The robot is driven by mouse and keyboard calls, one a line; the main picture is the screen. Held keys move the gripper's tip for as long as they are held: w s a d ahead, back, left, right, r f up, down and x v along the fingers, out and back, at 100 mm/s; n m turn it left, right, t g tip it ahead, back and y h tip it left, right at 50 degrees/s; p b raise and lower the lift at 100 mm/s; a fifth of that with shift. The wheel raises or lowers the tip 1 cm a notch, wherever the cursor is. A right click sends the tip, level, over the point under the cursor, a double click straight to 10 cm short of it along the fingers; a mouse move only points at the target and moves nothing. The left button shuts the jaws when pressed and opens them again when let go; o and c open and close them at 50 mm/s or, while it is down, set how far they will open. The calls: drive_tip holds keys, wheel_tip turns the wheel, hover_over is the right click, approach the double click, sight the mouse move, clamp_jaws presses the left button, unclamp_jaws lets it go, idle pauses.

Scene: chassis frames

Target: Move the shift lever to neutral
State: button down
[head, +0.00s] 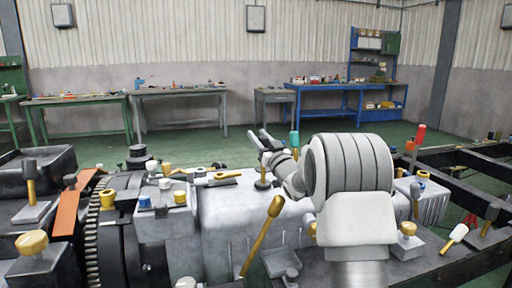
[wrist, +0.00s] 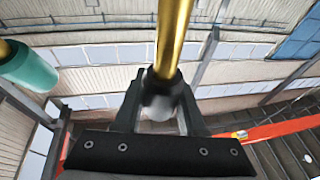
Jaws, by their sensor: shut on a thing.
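My gripper (head: 259,138) reaches away from the camera above the grey gearbox casing (head: 225,222) in the head view. In the wrist view its jaws (wrist: 160,105) are shut on a gold rod (wrist: 174,38) with a dark grey collar, which I take to be the shift lever. The rod runs up out of that picture. In the head view a short upright stem on a dark round base (head: 262,184) stands below the fingers; the grip itself is too small to make out. I cannot tell the lever's gear position.
A teal-handled lever (head: 294,139) stands close to my gripper and also shows in the wrist view (wrist: 28,68). A tilted gold lever (head: 260,236) is nearer. A red-handled lever (head: 417,137) stands at right. Yellow knobs (head: 31,243) dot the machine. Open green floor lies behind.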

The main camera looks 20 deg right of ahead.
drive_tip(key=shift+s, duration=0.2)
drive_tip(key=c, duration=0.5)
unclamp_jaws()
drive_tip(key=shift+s+d+f, duration=0.1)
drive_tip(key=shift+s+f, duration=0.05)
drive_tip(key=shift+s, duration=0.3)
drive_tip(key=s+r+p+v, duration=0.1)
drive_tip(key=r+p+v, duration=0.1)
drive_tip(key=v, duration=1.3)
drive_tip(key=shift+s+d+r+p, duration=0.15)
drive_tip(key=shift+s+r+p, duration=0.15)
drive_tip(key=shift+r, duration=0.4)
drive_tip(key=shift+w+r, duration=0.1)
